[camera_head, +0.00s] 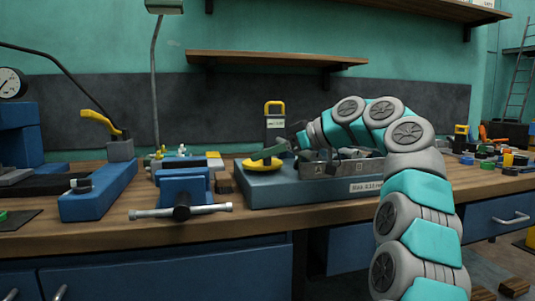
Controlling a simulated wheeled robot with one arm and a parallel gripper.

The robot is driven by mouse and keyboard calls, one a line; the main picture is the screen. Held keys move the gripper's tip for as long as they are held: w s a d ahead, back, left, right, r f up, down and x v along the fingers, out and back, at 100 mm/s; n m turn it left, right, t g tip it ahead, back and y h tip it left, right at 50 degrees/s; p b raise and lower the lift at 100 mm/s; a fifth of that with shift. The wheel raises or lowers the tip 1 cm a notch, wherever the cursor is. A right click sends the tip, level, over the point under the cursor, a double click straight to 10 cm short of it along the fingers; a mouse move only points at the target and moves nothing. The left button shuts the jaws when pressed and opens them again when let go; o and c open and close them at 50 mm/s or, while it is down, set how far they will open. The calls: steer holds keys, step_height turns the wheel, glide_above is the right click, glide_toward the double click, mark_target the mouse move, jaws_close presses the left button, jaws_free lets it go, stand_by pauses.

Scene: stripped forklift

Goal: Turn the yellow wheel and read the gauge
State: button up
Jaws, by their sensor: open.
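The yellow wheel (265,164) lies flat at the left end of a blue block (300,190) on the workbench. A dark green bar-like piece (268,152) crosses over the wheel and hides part of it. My arm rises from the lower right and bends over to the left. My gripper (287,146) is at its end, open, close above the right side of the wheel. I cannot tell whether it touches the wheel. A round white-faced gauge (12,82) with a black rim is at the far left edge. Its reading is too small to tell.
A grey metal bracket (325,167) stands on the block right of the wheel. A yellow-handled device (274,118) stands behind it. A blue vise (183,188) with a bar handle is to the left. Shelves hang above, and small items clutter the bench at right.

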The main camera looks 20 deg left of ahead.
steer(key=p+v, duration=0.1)
steer(key=v, duration=0.6)
steer(key=shift+w+d, duration=0.1)
steer(key=shift+d, duration=0.05)
steer(key=shift+d+r, duration=0.15)
steer(key=shift+d, duration=0.1)
